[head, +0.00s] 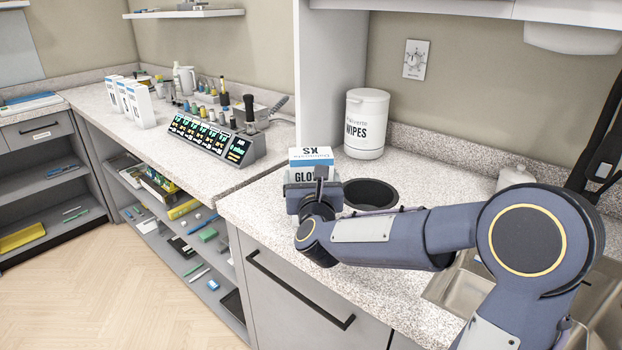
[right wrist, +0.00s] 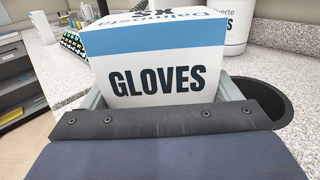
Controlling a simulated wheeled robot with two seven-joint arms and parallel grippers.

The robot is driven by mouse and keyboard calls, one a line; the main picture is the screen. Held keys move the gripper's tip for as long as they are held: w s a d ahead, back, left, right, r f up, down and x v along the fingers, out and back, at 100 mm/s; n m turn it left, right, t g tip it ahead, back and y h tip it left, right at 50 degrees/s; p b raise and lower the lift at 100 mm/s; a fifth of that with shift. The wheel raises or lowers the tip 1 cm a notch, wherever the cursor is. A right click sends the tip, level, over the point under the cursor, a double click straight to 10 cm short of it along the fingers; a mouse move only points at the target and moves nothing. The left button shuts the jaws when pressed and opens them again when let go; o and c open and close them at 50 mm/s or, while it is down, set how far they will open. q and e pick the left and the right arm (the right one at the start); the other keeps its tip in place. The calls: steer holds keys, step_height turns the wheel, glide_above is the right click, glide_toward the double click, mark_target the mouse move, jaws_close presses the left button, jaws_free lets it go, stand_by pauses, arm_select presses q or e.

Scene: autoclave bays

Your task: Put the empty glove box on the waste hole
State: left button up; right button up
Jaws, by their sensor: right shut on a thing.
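The glove box (head: 311,158) is white with a blue band and the word GLOVES. My right gripper (head: 314,190) is shut on it, at the left of the waste hole. In the right wrist view the glove box (right wrist: 158,65) stands between the fingers of my right gripper (right wrist: 165,98). The waste hole (head: 371,193) is a dark round opening in the speckled counter, partly hidden by my right arm. It also shows in the right wrist view (right wrist: 266,98), to the right of the box. Whether the box touches the counter cannot be told. My left gripper is out of view.
A white wipes tub (head: 366,124) stands behind the hole. A sink (head: 455,285) lies at the right under my arm. A tall panel (head: 330,90) rises behind the box.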

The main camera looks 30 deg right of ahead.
steer(key=shift+f, duration=0.1)
steer(key=o, duration=0.9)
steer(key=shift+c, duration=0.2)
steer(key=shift+r, duration=0.2)
steer(key=b+v, duration=0.1)
steer(key=v, duration=1.1)
steer(key=s+a+f+n+g+y, duration=0.25)
steer(key=s+n+y, duration=0.2)
steer(key=n, duration=0.75)
steer(key=s+a+f+n+g+y, duration=0.1)
steer(key=s+a+f+n+y, duration=0.4)
steer(key=n, duration=0.7)
steer(key=s+d+f+n+g, duration=0.1)
steer(key=s+f+n+g, duration=0.2)
steer(key=s+n, duration=0.3)
steer(key=s+d+f+n+g+y, duration=0.1)
steer(key=s+f+n+g, duration=0.3)
steer(key=s+n, duration=0.3)
steer(key=shift+n, duration=0.9)
